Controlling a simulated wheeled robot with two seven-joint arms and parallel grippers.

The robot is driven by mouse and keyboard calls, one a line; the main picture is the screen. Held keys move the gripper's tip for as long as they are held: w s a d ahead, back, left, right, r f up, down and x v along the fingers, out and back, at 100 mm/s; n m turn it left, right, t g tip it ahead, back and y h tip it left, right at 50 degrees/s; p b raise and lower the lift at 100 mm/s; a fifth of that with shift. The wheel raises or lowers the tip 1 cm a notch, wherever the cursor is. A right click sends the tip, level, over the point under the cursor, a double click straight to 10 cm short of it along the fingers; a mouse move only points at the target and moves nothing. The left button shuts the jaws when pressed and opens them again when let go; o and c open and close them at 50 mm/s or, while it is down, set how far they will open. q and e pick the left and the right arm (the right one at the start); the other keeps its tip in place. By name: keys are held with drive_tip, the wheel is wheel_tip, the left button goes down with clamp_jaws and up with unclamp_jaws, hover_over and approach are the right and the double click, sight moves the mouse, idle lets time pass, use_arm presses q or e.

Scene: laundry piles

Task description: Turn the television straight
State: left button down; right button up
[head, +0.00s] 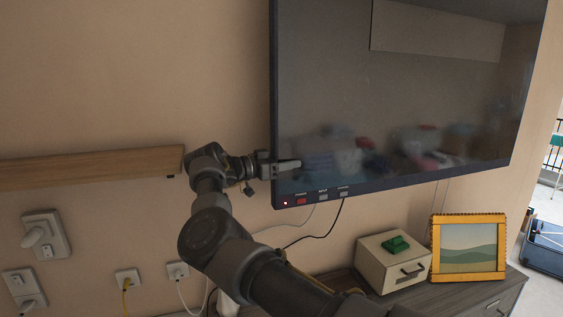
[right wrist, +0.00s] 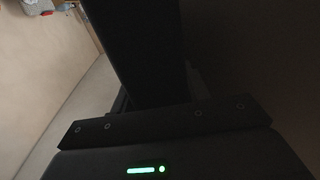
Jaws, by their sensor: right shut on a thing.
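The television (head: 410,85) is a large dark flat screen on the beige wall. It looks angled in the head view, with its left edge nearer the middle of the picture. My right gripper (head: 283,166) is at the lower part of its left edge, shut on that edge, with one finger lying over the screen front. In the right wrist view the dark television edge (right wrist: 140,50) runs down between the jaws; the contact itself is dark there. My left gripper is not in view.
Below stands a dark cabinet (head: 475,296) with a cream box (head: 385,265), a green item (head: 396,244) on it and an orange-framed picture (head: 468,248). A wooden shelf (head: 90,168) is on the wall at left, above several sockets with plugs. Cables hang under the television.

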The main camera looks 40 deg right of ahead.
drive_tip(key=shift+w, duration=0.45)
drive_tip(key=o, duration=1.2)
